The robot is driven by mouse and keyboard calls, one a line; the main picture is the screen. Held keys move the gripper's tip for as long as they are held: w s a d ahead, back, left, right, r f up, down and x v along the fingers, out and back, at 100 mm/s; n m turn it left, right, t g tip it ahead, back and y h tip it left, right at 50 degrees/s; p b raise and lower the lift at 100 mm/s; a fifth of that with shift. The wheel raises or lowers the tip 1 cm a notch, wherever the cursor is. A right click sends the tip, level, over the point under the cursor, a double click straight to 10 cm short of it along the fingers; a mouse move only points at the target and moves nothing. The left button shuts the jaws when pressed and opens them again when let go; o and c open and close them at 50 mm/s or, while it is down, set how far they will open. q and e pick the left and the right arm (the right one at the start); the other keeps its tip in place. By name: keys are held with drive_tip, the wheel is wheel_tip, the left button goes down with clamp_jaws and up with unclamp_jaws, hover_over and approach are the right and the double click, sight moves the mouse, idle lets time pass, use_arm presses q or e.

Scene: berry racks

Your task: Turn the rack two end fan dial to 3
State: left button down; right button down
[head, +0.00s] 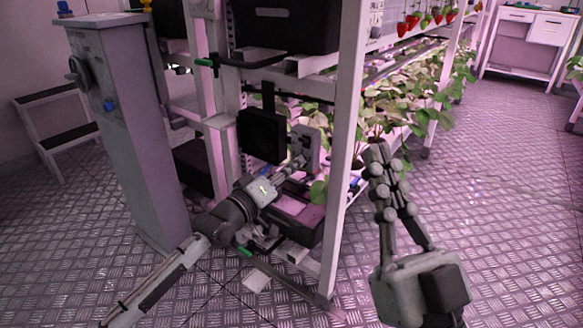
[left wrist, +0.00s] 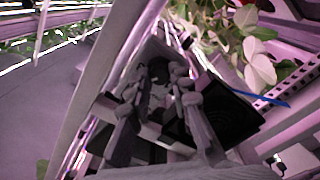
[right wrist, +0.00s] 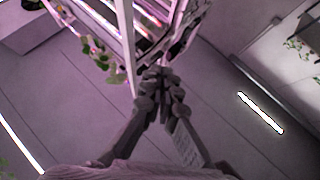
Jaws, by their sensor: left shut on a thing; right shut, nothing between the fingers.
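The black square end fan (head: 262,136) is mounted on the rack's end, low between the posts. A small grey control box (head: 313,142) sits just right of it. My left gripper (head: 298,158) reaches the front of this box, its fingers shut on the dial. In the left wrist view the fingers (left wrist: 160,82) close around the dark dial in front of the grey box, with the fan (left wrist: 222,112) to the right. The dial's marks and pointer are hidden by the fingers. My right gripper (head: 378,155) is raised, shut and empty, right of the rack post; it also shows in the right wrist view (right wrist: 160,72).
A white rack post (head: 343,150) stands between my two grippers. Leafy plants (head: 400,105) and hanging strawberries (head: 420,20) line the rack behind. A grey pillar (head: 125,120) with knobs stands at the left. The floor at the right (head: 500,180) is clear.

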use_arm(q)
drive_tip(key=shift+m+p, duration=0.75)
drive_tip(key=shift+m, duration=2.05)
use_arm(e)
drive_tip(key=shift+w+a+f+g, duration=0.2)
drive_tip(key=shift+w+f+g, duration=0.05)
drive_tip(key=shift+f+g, duration=0.25)
drive_tip(key=shift+w+a+f+g, duration=0.2)
drive_tip(key=shift+f+g, duration=0.15)
drive_tip(key=shift+f, duration=0.15)
drive_tip(key=shift+w+a+f+g, duration=0.2)
drive_tip(key=shift+w+f+g, duration=0.05)
drive_tip(key=shift+f+g, duration=0.25)
drive_tip(key=shift+h, duration=0.3)
use_arm(q)
drive_tip(key=c, duration=1.4)
unclamp_jaws()
drive_tip(key=shift+o, duration=0.2)
use_arm(e)
drive_tip(key=shift+f, duration=0.1)
use_arm(q)
drive_tip(key=v, duration=1.2)
